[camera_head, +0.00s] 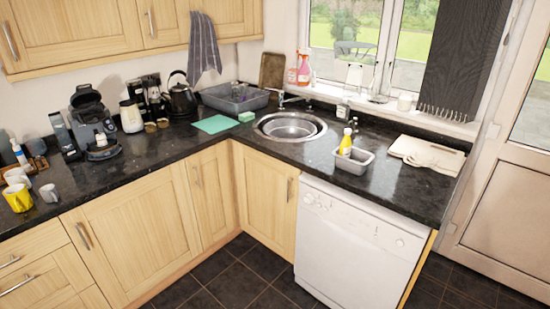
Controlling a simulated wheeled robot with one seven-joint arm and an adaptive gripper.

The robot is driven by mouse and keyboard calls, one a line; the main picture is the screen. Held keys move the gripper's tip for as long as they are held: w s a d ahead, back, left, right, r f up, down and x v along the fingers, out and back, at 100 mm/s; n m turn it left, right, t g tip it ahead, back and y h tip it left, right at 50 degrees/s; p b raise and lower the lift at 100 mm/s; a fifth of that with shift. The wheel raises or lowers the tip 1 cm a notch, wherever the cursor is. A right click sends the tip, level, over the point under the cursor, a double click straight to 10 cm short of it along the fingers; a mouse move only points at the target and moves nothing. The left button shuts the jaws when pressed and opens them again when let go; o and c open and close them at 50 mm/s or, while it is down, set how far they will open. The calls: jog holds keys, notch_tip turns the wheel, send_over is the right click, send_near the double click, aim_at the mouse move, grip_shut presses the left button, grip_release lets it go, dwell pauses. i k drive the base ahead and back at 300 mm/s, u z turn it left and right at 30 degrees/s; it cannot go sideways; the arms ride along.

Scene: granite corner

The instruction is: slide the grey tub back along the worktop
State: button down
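A small grey tub (360,168) sits on the dark granite worktop (398,190), to the right of the round sink and above the white dishwasher, close to the worktop's front edge. A yellow bottle (345,145) stands in or against the tub's left part; I cannot tell which. A larger grey basin (250,104), with things in it, sits further back in the corner, left of the sink. My gripper is not in view.
A green cloth (215,124) lies left of the sink. The dark floor (240,280) in front is clear.

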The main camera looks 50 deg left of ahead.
aim_at(352, 161)
jog(key=u, duration=1.45)
